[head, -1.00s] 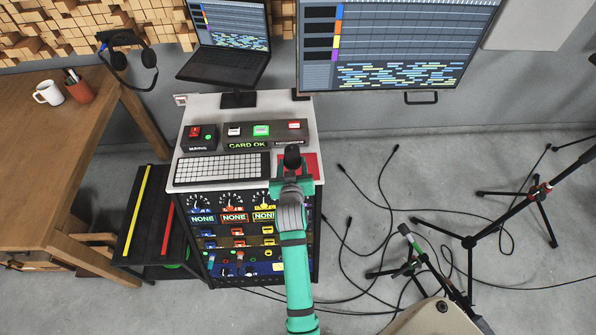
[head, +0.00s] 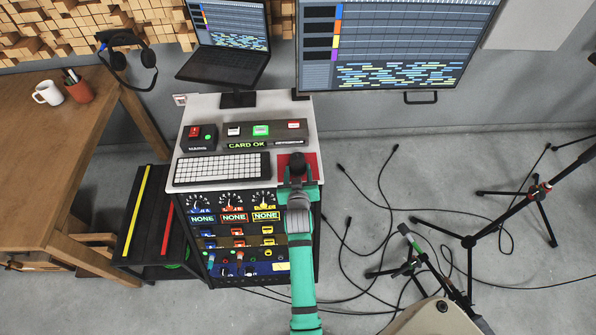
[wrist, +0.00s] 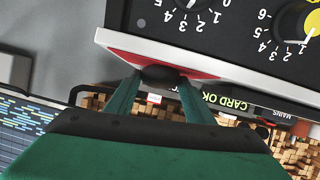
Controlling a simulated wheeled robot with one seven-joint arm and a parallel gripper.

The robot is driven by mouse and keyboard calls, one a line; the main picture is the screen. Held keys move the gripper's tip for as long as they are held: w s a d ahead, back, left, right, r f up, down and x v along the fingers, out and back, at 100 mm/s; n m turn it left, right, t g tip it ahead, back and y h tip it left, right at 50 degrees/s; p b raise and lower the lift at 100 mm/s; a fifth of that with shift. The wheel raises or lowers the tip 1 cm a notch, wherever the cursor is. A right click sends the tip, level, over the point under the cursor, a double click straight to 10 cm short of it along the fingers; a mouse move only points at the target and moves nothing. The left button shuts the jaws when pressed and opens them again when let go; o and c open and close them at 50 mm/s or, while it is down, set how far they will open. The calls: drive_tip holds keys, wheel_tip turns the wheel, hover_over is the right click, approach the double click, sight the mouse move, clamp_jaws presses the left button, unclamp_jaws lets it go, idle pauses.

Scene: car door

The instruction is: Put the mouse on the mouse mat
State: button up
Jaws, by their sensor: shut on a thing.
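A dark mouse (head: 297,162) sits between the fingers of my gripper (head: 299,182), which is shut on it. The red mouse mat (head: 313,170) lies at the right front corner of the white desk top. In the head view the mouse overlaps the mat, with red showing on both sides. In the wrist view the mouse (wrist: 158,74) is between the fingertips (wrist: 158,84), beside the red mat (wrist: 205,73). I cannot tell if the mouse touches the mat. My gripper hides the mat's front part.
A white-keyed keyboard (head: 222,169) lies just left of the mat. A button panel (head: 263,133) stands behind them. The front of the rack (head: 233,235) has dials below the desk top. Cables (head: 375,206) and stands are on the floor at right.

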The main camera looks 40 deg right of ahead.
drive_tip(key=o, duration=1.1)
drive_tip(key=v, duration=1.2)
drive_tip(key=shift+r, duration=0.2)
drive_tip(key=s+a+f+n+t+y, duration=0.1)
drive_tip(key=s+a+n+y, duration=0.1)
drive_tip(key=s+a, duration=0.6)
drive_tip(key=s+a+f+n+t+y, duration=0.15)
drive_tip(key=s+a, duration=0.35)
drive_tip(key=a, duration=0.5)
drive_tip(key=shift+s+a+r+n+t+y, duration=0.35)
drive_tip(key=shift+s+a+r+y, duration=0.35)
drive_tip(key=shift+s+a+r, duration=1.4)
drive_tip(key=shift+s+a+r+n+t+y, duration=0.3)
drive_tip(key=shift+s+a+r+y, duration=0.9)
drive_tip(key=shift+s, duration=1.55)
drive_tip(key=shift+s+a+r+n+t+y, duration=0.35)
drive_tip(key=shift+s+a+r, duration=1)
drive_tip(key=shift+s+a, duration=0.95)
